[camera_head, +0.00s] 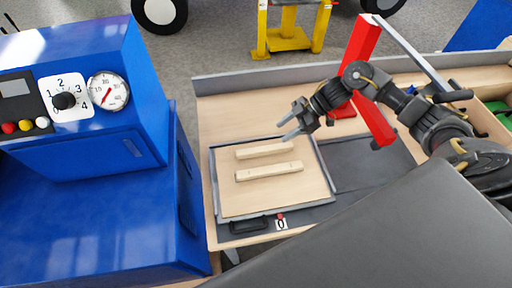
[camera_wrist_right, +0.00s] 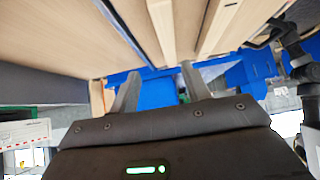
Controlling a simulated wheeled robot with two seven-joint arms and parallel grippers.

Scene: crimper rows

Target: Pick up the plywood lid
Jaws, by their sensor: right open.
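The plywood lid (camera_head: 240,203) is a pale flat panel lying in a dark grey frame on the workbench. Two light wooden battens, a far one (camera_head: 264,151) and a near one (camera_head: 269,171), lie across it, roughly parallel. My right gripper (camera_head: 288,120) is open and empty, above the bench by the lid's far right corner, apart from the battens. In the right wrist view its two fingers (camera_wrist_right: 158,88) stand apart with nothing between them, and the pale wood and two battens show above them. My left gripper is not in view.
A blue machine (camera_head: 85,120) with a gauge and dial stands left of the bench. A red upright (camera_head: 362,42) rises close behind my right arm. A dark grey panel (camera_head: 372,165) lies right of the lid. A black handle (camera_head: 248,225) is at the frame's near edge.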

